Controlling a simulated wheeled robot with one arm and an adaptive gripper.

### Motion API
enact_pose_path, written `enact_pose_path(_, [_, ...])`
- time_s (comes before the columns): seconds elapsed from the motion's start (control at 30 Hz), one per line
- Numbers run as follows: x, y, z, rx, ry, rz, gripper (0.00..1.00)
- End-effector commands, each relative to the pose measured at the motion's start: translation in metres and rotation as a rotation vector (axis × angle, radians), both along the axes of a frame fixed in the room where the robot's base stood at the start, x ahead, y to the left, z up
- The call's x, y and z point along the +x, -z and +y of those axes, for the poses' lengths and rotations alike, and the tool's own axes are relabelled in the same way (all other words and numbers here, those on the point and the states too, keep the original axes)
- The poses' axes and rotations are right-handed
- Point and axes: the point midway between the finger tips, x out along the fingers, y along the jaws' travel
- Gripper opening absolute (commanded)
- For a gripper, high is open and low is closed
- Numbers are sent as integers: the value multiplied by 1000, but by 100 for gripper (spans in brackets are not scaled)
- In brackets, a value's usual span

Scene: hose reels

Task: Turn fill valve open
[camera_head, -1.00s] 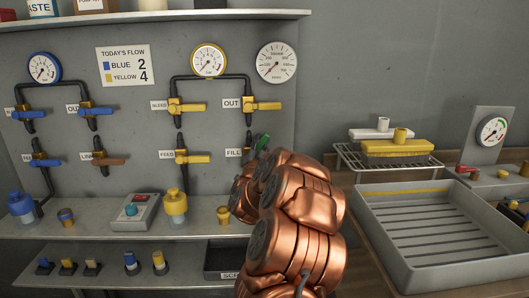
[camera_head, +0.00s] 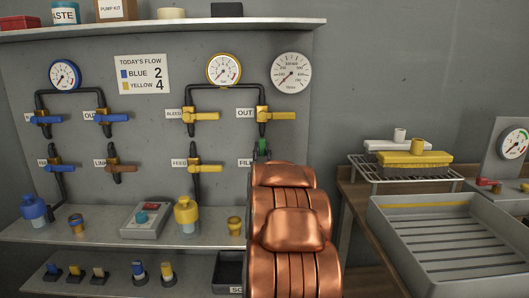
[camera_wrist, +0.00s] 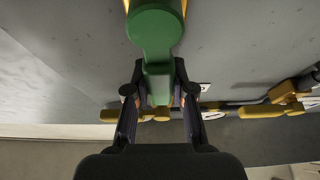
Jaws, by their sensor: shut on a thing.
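The fill valve's green handle (camera_wrist: 156,28) fills the top middle of the wrist view. Its narrow lever runs down between the two dark fingers of my gripper (camera_wrist: 160,88), which are shut on it. In the head view only a small upper part of the green handle (camera_head: 263,147) shows, beside the partly covered FILL label (camera_head: 245,162) and below the OUT valve. My copper-coloured arm hides the gripper and the rest of the fill valve there.
The yellow OUT valve (camera_head: 277,115) is just above, and the yellow FEED valve (camera_head: 206,168) is to the left. A yellow cup (camera_head: 235,226) and a yellow bottle (camera_head: 187,216) stand on the shelf below. A grey tray (camera_head: 385,240) is at the right.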

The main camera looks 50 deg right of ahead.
Motion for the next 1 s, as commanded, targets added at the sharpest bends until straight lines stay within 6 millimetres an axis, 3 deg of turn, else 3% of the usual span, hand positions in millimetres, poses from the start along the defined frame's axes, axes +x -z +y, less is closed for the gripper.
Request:
enact_pose_path(0.47, [3, -1, 3, -11, -5, 9, 0])
enact_pose_path(0.5, [3, -1, 3, -12, -6, 9, 27])
enact_pose_path(0.7, [1, -1, 1, -10, -2, 8, 48])
enact_pose_path(1.0, [0, 0, 0, -7, 0, 8, 50])
